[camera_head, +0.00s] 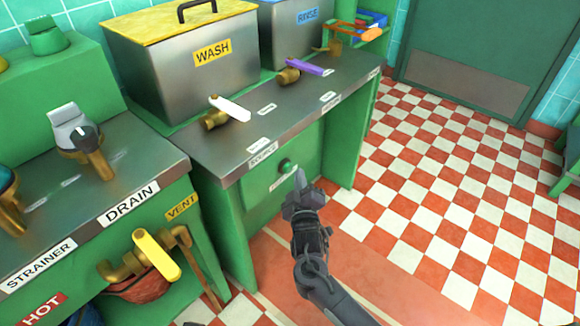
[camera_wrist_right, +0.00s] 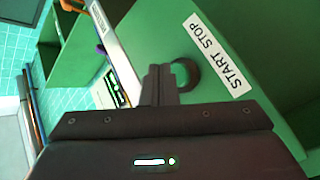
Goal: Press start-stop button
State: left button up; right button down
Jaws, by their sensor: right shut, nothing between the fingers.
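The start-stop button (camera_head: 287,165) is a small round green knob on the green front panel below the metal counter. A white label (camera_wrist_right: 218,55) reading START STOP sits beside it in the wrist view. My right gripper (camera_head: 299,175) is shut and empty, with its fingertips just in front of the panel, close to the button at its lower right. In the wrist view the shut fingers (camera_wrist_right: 158,80) are right beside the dark round button (camera_wrist_right: 187,75). I cannot tell whether they touch it. My left gripper is out of view.
A steel WASH tank (camera_head: 185,65) with a yellow lid and a RINSE tank (camera_head: 292,28) stand on the counter (camera_head: 290,115). A yellow-handled vent valve (camera_head: 157,254) sticks out at lower left. The red and white checkered floor to the right is clear.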

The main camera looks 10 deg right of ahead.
jog(key=s+d+p, duration=0.3)
jog(key=s+p, duration=0.1)
jog(key=shift+s+d, duration=0.35)
jog(key=shift+s, duration=0.05)
dwell(0.4)
